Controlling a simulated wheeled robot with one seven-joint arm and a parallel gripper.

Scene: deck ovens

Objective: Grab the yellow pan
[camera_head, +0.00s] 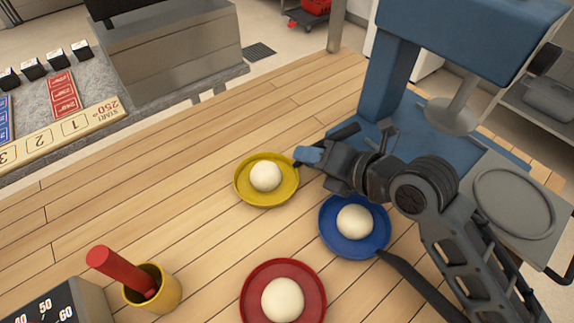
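The yellow pan (242,190) lies on the wooden table with a ball of pale dough (265,177) in it. A dark bar runs from its right rim up and to the right, past my gripper, and looks like its handle (344,132). My gripper (310,157) is low at the pan's right rim, its blue-tipped end over or against the handle. The arm hides part of the handle and the second finger, so I cannot tell whether the fingers are shut on it.
A blue pan (332,237) with dough and a dark handle lies close below my gripper. A red pan (252,290) with dough is at the front. A yellow cup (168,290) holds a red tool (120,268). A blue press (378,90) stands behind my arm. The table's left middle is clear.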

